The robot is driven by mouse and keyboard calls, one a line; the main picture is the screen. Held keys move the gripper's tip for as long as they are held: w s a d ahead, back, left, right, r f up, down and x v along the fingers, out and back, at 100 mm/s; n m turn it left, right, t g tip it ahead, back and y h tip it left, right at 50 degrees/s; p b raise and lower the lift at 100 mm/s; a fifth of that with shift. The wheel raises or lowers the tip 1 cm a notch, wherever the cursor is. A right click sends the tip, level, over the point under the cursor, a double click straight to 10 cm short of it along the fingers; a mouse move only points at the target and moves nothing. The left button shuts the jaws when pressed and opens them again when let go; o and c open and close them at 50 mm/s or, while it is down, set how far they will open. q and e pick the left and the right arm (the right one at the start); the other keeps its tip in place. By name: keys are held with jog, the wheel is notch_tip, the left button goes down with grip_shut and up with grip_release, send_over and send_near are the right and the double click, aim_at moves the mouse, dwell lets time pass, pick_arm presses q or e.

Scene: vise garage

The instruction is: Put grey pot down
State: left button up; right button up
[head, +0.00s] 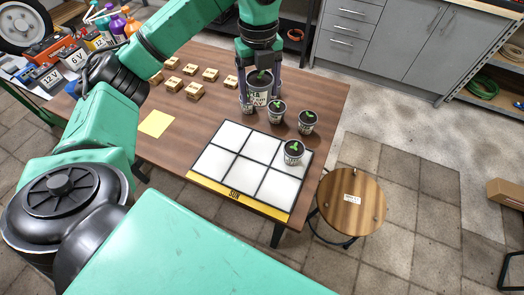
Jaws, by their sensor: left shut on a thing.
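The grey pot (261,96) with a small green seedling is at the table's far right part. My left gripper (260,90) comes down from above with a finger on either side of it and is shut on it. I cannot tell whether its base touches the table. The white tray grid with a yellow "SUN" strip (206,163) lies in front of it. A small potted seedling (293,153) stands on its right back cell. Other small pots (276,112) and (307,122) stand on the wood behind the grid. My right gripper is out of view.
Several small labelled wooden blocks (194,91) stand at the table's back left, with a yellow note (156,123) in front. A round wooden stool (351,202) is beside the table's right edge. Most grid cells are bare.

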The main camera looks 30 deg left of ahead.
pick_arm(q)
jog(key=shift+w+f, duration=0.1)
jog(key=shift+f, duration=0.65)
jog(key=b, duration=0.1)
send_over(260, 147)
notch_tip(260, 147, down, 6)
jog(key=f, duration=0.1)
notch_tip(260, 147, down, 12)
jog(key=shift+f+p, duration=0.15)
jog(key=shift+p, duration=0.85)
jog(key=shift+f, duration=0.35)
jog(key=o, duration=1.4)
jog(key=shift+r, duration=0.3)
jog(key=shift+w+r, duration=0.1)
jog(key=shift+r, duration=0.2)
notch_tip(260, 147, up, 11)
jog(key=b, duration=0.2)
jog(key=shift+r+b, duration=0.15)
jog(key=shift+b, duration=0.15)
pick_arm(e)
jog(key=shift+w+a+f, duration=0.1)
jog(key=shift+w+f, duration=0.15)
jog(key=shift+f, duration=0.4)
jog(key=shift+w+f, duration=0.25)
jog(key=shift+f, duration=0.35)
